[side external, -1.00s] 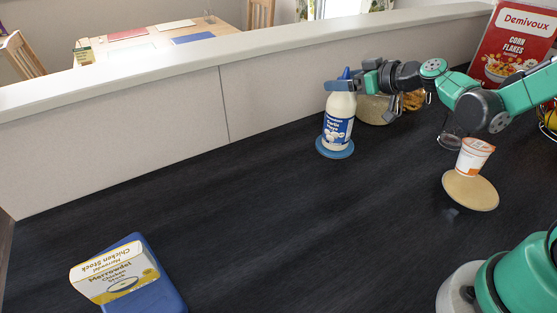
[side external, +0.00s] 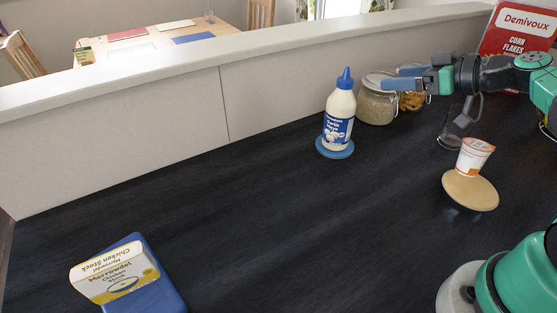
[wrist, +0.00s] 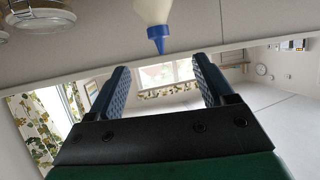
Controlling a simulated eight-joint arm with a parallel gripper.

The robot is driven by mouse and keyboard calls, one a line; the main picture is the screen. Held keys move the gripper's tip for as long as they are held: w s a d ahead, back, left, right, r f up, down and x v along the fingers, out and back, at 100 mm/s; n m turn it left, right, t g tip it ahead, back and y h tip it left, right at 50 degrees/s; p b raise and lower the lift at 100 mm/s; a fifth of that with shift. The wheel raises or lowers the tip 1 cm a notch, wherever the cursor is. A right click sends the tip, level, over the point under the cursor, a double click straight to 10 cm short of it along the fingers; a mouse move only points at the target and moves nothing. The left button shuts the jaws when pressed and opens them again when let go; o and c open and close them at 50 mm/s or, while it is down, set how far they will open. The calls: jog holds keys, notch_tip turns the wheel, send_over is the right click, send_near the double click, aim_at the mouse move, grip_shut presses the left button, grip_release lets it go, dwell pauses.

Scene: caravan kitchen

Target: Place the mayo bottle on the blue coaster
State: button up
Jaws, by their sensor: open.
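The mayo bottle (side external: 340,112), cream with a blue nozzle and a blue label, stands upright on the round blue coaster (side external: 336,150) near the low wall. In the wrist view the upper part of the bottle (wrist: 154,14) appears upside down beyond the fingers, not between them. My gripper (side external: 400,78) is open and empty, to the right of the bottle and apart from it, at about the height of its nozzle. Both blue fingers (wrist: 160,85) show in the wrist view with a clear gap between them.
Glass jars (side external: 377,102) stand behind and below my gripper. A clear glass (side external: 455,128) and a cup (side external: 474,156) on a round cork mat (side external: 470,190) stand to the right. A stock box (side external: 115,272) lies on a blue item at the front left. The middle counter is clear.

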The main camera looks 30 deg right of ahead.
jog(key=s+a+f+m+g+h, duration=0.2)
jog(key=s+a+f+g+h, duration=0.1)
jog(key=a, duration=0.5)
jog(key=shift+s+a+f+m+g, duration=0.25)
jog(key=shift+s+f+g, duration=0.65)
jog(key=shift+g, duration=0.5)
